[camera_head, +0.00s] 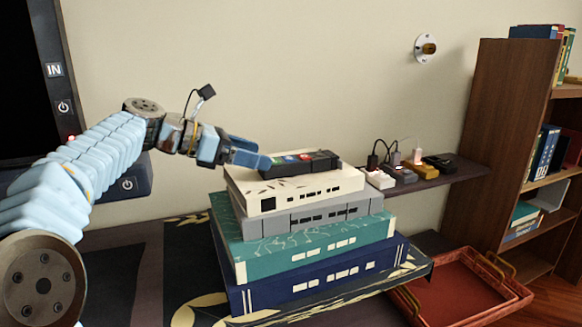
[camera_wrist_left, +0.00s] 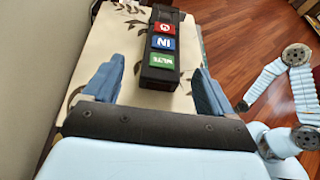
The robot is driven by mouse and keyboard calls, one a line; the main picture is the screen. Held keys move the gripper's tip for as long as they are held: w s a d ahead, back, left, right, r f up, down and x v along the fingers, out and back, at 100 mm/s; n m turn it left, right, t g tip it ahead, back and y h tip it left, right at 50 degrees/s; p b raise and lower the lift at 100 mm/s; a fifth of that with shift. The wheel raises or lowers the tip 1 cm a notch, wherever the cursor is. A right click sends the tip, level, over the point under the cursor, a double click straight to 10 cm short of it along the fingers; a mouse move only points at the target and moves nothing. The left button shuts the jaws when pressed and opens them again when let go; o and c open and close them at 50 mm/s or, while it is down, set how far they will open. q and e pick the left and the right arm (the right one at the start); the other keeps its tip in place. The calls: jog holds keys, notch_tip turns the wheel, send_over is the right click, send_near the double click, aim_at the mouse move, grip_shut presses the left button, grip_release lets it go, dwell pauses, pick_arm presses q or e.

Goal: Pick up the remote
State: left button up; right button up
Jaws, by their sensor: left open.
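The remote (camera_head: 318,160) is a black bar with coloured buttons. It lies flat on the cream top book (camera_head: 300,188) of a stack. In the left wrist view the remote (camera_wrist_left: 160,52) shows red, blue and green labels, and its near end lies between and slightly ahead of the finger tips. My left gripper (camera_head: 262,160) reaches in from the left, at the remote's left end. In the wrist view my left gripper (camera_wrist_left: 160,82) is open, with a blue finger on either side and a gap to the remote on both sides. I cannot tell its exact height.
Below the cream book are grey (camera_head: 320,214), teal (camera_head: 310,246) and navy (camera_head: 320,275) books on a dark patterned surface. A shelf (camera_head: 440,184) with small plugged devices is to the right. A red tray (camera_head: 465,290) and bookcase (camera_head: 500,130) stand farther right; a screen is at left.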

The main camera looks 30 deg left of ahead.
aim_at(278, 160)
pick_arm(q)
jog(key=x, duration=0.7)
jog(key=shift+d, duration=0.15)
jog(key=shift+s, duration=0.1)
jog(key=shift+c, duration=0.4)
jog(key=c, duration=1)
jog(key=shift+c, duration=0.3)
jog(key=shift+r, duration=0.1)
